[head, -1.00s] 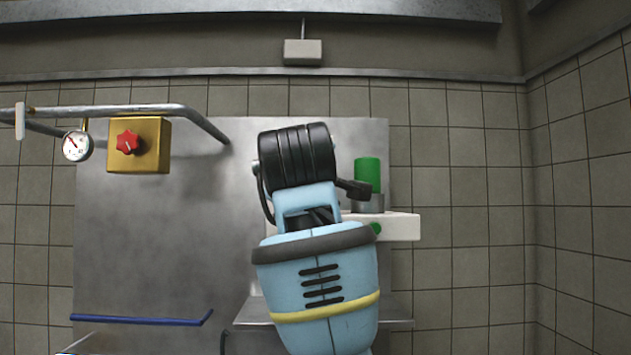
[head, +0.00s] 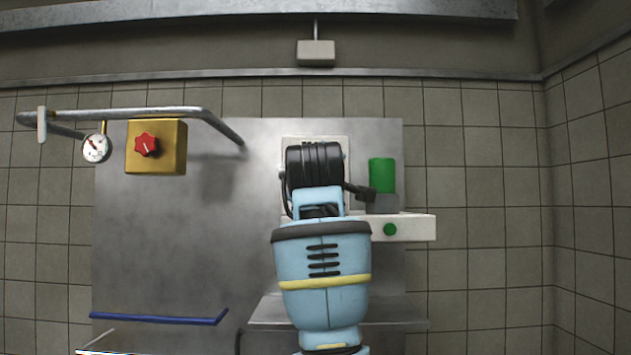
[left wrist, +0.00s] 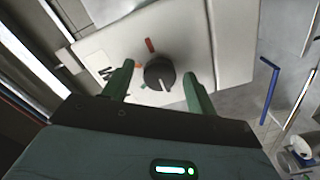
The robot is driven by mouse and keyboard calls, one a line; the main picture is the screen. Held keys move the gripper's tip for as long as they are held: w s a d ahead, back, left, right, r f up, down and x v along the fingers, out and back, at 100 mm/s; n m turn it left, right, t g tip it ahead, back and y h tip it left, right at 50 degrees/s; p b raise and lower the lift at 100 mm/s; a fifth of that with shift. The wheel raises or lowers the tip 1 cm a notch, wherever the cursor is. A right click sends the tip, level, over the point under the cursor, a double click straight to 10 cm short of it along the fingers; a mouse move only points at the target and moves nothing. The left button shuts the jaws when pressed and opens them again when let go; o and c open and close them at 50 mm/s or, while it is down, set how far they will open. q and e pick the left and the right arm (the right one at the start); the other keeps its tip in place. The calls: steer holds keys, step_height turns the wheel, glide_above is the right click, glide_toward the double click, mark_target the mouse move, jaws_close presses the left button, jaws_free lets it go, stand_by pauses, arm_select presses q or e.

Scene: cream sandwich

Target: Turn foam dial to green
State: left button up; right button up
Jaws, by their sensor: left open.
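In the head view, a light blue arm with a black wrist hides the dial. My right gripper is not in view.
A yellow box with a red knob (head: 146,145), a gauge (head: 96,148) and a pipe hang left. A blue bar (head: 160,319) is lower left.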

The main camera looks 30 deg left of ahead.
arm_select(q)
steer(key=shift+c, duration=0.3)
steer(key=c, duration=0.9)
steer(key=shift+m, duration=0.3)
steer(key=m, duration=1.1)
steer(key=o, duration=1)
steer(key=shift+c, duration=0.2)
